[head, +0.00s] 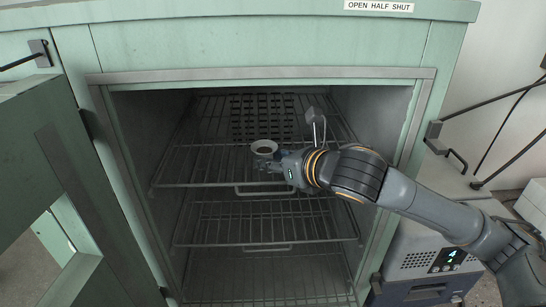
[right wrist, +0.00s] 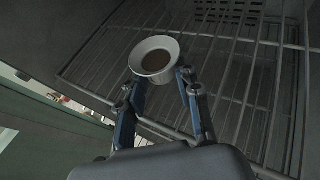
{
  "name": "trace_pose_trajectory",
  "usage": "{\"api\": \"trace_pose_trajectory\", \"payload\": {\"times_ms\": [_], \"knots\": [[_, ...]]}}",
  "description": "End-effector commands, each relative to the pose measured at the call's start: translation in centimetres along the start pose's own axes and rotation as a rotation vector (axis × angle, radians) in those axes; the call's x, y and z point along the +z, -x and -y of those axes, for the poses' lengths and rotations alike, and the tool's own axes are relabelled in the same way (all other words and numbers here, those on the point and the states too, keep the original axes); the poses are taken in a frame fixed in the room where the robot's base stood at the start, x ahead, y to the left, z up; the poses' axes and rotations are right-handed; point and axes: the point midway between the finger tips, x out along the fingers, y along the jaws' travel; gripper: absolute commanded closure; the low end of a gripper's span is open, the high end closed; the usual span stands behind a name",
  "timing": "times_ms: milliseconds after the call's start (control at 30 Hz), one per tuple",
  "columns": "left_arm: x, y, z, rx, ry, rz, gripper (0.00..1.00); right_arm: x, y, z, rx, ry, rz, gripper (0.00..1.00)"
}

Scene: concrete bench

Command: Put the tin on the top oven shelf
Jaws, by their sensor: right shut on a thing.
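The tin (head: 264,148) is a small pale metal cup with a flared rim and a brown inside. It is upright or nearly so inside the oven, over the front half of the top shelf (head: 215,152). My right gripper (head: 268,162) is shut on it. In the right wrist view the tin (right wrist: 154,62) sits between the tips of the two fingers (right wrist: 158,82), with the wire shelf (right wrist: 235,75) behind it. I cannot tell whether the tin touches the wires. My left gripper is not in view.
A lower wire shelf (head: 215,230) lies below. The oven's door (head: 45,160) stands open at the left. The steel door frame (head: 260,75) surrounds my right arm's way in. A grey-blue device (head: 425,262) stands outside at the right. Both shelves look otherwise bare.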

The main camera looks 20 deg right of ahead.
Motion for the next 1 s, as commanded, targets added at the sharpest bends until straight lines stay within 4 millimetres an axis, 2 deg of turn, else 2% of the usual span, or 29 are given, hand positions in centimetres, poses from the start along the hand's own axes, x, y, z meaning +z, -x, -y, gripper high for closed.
{"api": "trace_pose_trajectory", "payload": {"times_ms": [500, 533, 633, 1000], "knots": [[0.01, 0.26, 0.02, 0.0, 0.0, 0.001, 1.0, -1.04, -0.43, -0.01, 0.0, -0.001, 0.001, 0.97], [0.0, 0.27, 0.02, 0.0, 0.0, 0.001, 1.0, -1.06, -0.44, -0.01, 0.0, -0.001, 0.001, 0.65], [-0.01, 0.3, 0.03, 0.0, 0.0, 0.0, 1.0, -1.0, -0.42, -0.01, 0.0, -0.001, 0.001, 0.44], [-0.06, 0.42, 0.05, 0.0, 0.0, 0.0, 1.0, -0.6, -0.26, -0.01, 0.0, -0.001, 0.002, 0.44]]}}
